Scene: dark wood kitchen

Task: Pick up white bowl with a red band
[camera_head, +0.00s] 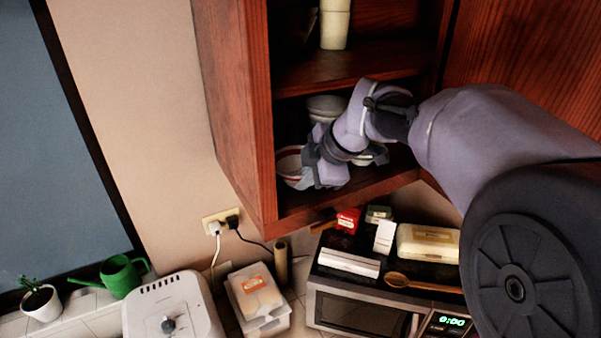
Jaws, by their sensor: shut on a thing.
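The white bowl with a red band (289,163) is on the lower shelf of the open wall cabinet, at its front left. Its left side shows; the rest is hidden behind my gripper. My gripper (306,172) reaches into the cabinet from the right and is shut on the bowl's right part. The fingertips are small and partly covered by the wrist. I cannot tell whether the bowl touches the shelf.
Another pale bowl (325,106) stands behind my wrist on the same shelf. A cream stack (334,25) stands on the upper shelf. The cabinet's left wall (232,110) is close to the bowl. A microwave (360,312) with boxes and a wooden spoon (420,284) on top is below.

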